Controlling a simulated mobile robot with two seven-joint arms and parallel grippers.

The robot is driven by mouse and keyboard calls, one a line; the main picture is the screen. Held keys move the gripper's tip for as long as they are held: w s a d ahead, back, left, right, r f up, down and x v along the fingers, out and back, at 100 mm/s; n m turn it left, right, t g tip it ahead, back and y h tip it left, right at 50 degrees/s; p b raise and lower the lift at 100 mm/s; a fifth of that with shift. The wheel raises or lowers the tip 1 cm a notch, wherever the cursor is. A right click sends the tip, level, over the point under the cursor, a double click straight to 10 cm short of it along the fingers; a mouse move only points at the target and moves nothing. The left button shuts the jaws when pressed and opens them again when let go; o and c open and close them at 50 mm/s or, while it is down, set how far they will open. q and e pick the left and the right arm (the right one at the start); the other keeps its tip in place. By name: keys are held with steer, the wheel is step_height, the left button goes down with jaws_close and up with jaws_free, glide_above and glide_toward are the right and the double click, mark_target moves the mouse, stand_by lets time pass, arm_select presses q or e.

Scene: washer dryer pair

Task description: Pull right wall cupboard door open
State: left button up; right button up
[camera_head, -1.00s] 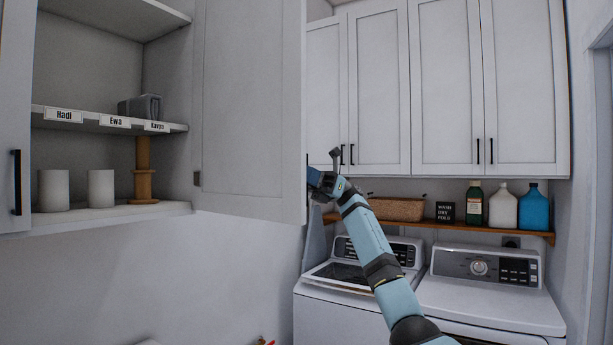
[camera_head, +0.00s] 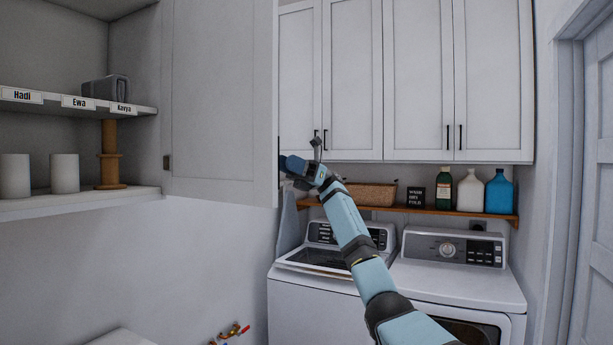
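The white wall cupboard on the left (camera_head: 150,194) stands open. Its right door (camera_head: 220,100) is swung well out towards me, hinged beside the shelves, with its free edge on the right. My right arm reaches up from the bottom. My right gripper (camera_head: 290,165) is at the lower part of that free edge, partly hidden behind the door. Its fingertips and the door's handle are hidden, so I cannot tell whether it grips anything. My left gripper is out of view.
Closed wall cupboards (camera_head: 420,80) hang at the back. Below them a wooden shelf (camera_head: 440,211) holds a basket (camera_head: 370,194) and several bottles. A washer (camera_head: 315,287) and dryer (camera_head: 470,282) stand underneath. A door (camera_head: 592,200) is at far right.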

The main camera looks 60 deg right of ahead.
steer(key=v, duration=1)
